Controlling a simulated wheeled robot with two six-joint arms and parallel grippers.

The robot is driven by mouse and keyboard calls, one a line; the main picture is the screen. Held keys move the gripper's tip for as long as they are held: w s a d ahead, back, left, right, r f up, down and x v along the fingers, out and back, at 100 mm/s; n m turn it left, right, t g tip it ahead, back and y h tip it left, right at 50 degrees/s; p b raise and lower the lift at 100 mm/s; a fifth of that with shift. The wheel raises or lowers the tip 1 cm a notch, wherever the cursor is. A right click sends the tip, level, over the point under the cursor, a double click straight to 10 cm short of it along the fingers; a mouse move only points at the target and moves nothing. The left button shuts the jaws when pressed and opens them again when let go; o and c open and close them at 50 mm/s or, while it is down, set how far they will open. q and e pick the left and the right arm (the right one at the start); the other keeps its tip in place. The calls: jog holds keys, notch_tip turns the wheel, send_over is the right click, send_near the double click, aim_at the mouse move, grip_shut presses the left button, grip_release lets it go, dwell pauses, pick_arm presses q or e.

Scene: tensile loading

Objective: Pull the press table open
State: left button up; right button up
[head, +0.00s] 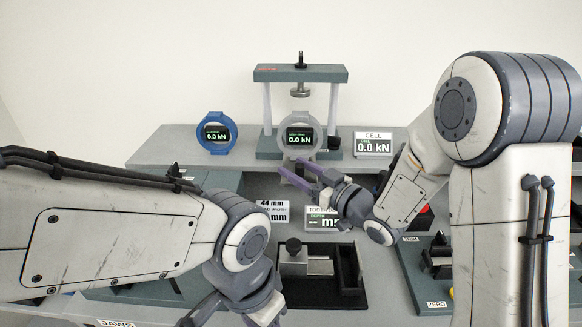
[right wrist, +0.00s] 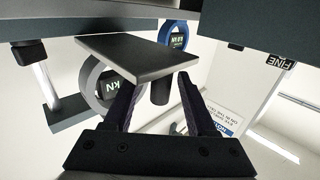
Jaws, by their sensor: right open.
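The press (head: 300,73) stands on the back bench, with a dark crossbeam, two pale columns and a dark base (head: 268,148). A black knob (head: 334,143) shows at the right of the base. My right gripper (head: 290,166) is open just in front of the press, pointing left and away. In the right wrist view, my right gripper (right wrist: 157,76) has its fingers spread either side of a dark cylindrical post (right wrist: 161,92) under a flat dark plate (right wrist: 138,55). I cannot tell whether they touch. My left gripper (head: 238,308) is low at the front; its fingertips are cut off.
A CELL display (head: 373,144) is at the right. A dark fixture (head: 347,272) with a black knob sits in the front table.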

jog(key=b+v, duration=0.3)
jog(key=v, duration=0.4)
jog(key=shift+f+b, duration=0.15)
jog(key=shift+b, duration=0.2)
jog(key=shift+s+d+b, duration=0.4)
jog(key=shift+b, duration=0.05)
jog(key=shift+s, duration=0.1)
